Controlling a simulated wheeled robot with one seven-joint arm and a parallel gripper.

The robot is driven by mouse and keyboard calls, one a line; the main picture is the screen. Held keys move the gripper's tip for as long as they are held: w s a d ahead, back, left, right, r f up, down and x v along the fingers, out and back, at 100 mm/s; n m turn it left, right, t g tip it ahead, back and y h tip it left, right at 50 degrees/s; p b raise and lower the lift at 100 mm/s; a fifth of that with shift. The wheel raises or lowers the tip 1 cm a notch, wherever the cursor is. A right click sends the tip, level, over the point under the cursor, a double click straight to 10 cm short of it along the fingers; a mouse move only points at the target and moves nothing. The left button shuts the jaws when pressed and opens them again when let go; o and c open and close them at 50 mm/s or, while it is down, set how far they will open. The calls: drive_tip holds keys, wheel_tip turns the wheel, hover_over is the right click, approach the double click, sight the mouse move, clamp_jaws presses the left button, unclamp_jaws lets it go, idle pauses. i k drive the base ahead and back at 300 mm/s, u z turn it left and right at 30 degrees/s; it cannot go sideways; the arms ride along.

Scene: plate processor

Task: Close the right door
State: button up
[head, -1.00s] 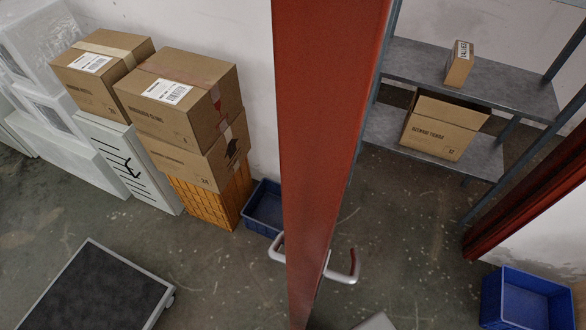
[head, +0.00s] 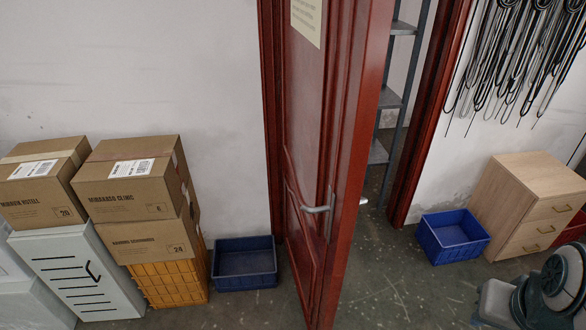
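The red door (head: 305,130) stands open in the head view, swung out of its red frame toward me. Its left side meets the left jamb (head: 271,100), and its free edge (head: 347,180) faces me. A silver lever handle (head: 318,209) is on its left face, and a bit of handle shows past the edge on the other side. The doorway opens between the door and the right jamb (head: 428,110). A grey and dark part, likely of my arm, shows at the lower right. My gripper cannot be made out, and nothing touches the door.
Stacked cartons (head: 128,195), an orange crate (head: 170,284) and a blue bin (head: 244,264) stand left of the door. Right of the doorway are another blue bin (head: 452,237), a wooden drawer cabinet (head: 528,205) and hanging black cables (head: 520,50). Floor is clear between the door and the right bin.

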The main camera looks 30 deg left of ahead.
sight(332, 54)
drive_tip(key=u, duration=1.25)
drive_tip(key=i, duration=0.8)
drive_tip(key=z, duration=0.05)
